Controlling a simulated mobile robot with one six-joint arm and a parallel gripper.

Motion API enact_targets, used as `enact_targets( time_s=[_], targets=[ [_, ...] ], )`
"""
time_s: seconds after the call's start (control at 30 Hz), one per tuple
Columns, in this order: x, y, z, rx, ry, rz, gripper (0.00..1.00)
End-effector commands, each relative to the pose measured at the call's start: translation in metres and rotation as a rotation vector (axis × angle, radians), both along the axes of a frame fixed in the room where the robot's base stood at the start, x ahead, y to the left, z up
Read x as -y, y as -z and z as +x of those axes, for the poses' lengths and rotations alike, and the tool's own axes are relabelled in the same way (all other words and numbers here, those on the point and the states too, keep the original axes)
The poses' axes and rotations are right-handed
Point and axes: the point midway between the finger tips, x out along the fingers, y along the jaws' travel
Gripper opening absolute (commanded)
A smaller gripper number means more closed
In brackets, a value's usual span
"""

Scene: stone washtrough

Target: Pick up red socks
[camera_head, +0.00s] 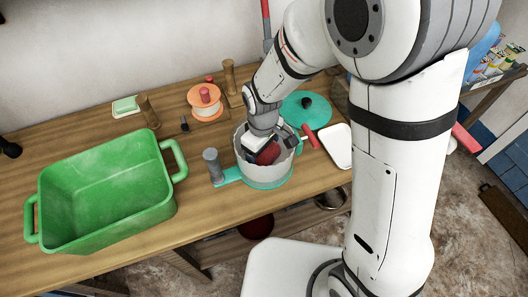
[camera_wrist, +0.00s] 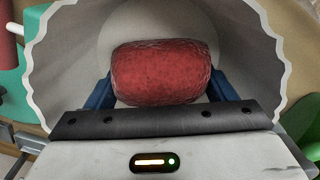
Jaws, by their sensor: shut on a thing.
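The red socks (camera_wrist: 162,72) are a rolled, dark red bundle in the middle of the wrist view. In the head view the red bundle (camera_head: 267,154) shows inside a pale grey round tub with a teal base (camera_head: 266,181). My gripper (camera_head: 266,148) reaches down into the tub. Its blue fingers (camera_wrist: 160,88) stand on either side of the bundle and are shut on it. The tub's wavy-edged wall (camera_wrist: 60,65) surrounds the bundle in the wrist view. I cannot tell whether the bundle touches the tub's bottom.
A large green basin (camera_head: 105,190) stands to the left on the wooden table. A grey post (camera_head: 212,166) and a red-handled crank (camera_head: 309,135) flank the tub. A teal lid (camera_head: 306,108) lies behind, and a white tray (camera_head: 338,144) is at the right.

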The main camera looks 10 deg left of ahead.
Motion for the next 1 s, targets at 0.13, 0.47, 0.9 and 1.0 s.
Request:
enact_targets(
  time_s=[0.13,0.47,0.9,1.0],
  targets=[
    [0.0,0.0,0.0,0.0,0.001,0.0,0.53],
    [0.0,-0.02,0.001,0.004,0.001,0.003,0.53],
    [0.001,-0.096,0.001,0.002,0.002,0.001,0.53],
    [0.001,-0.103,0.001,0.002,0.002,0.001,0.53]
  ],
)
